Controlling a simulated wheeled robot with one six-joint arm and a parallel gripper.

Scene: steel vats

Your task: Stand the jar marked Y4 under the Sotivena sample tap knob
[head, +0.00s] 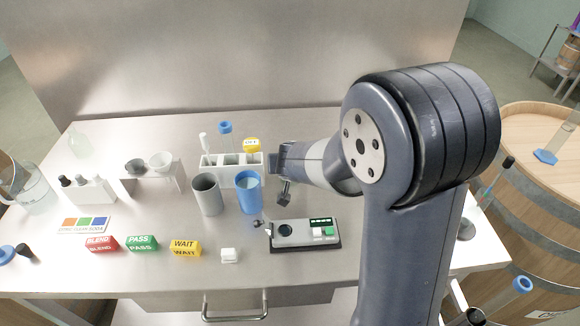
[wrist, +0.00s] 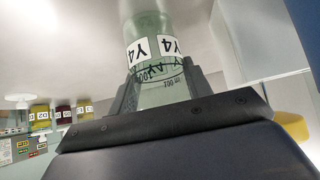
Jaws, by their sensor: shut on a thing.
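The jar marked Y4 (wrist: 150,50) is clear, greenish glass with white Y4 labels and volume marks. In the wrist view it stands between the two dark fingers of my gripper (wrist: 163,88), which is shut on it. Its far end runs out of the top of that view. In the head view my gripper's dark end (head: 284,172) is partly hidden behind my arm, above the bench by the white rack, and I cannot make out the jar there. I cannot identify the Sotivena sample tap knob in either view.
The steel bench (head: 130,265) holds a white rack (head: 232,165), a grey cup (head: 207,194), a blue cup (head: 248,192), a meter (head: 303,234) and coloured blocks (head: 142,243). A barrel (head: 540,190) stands right. Small coloured jars (wrist: 62,115) show left in the wrist view.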

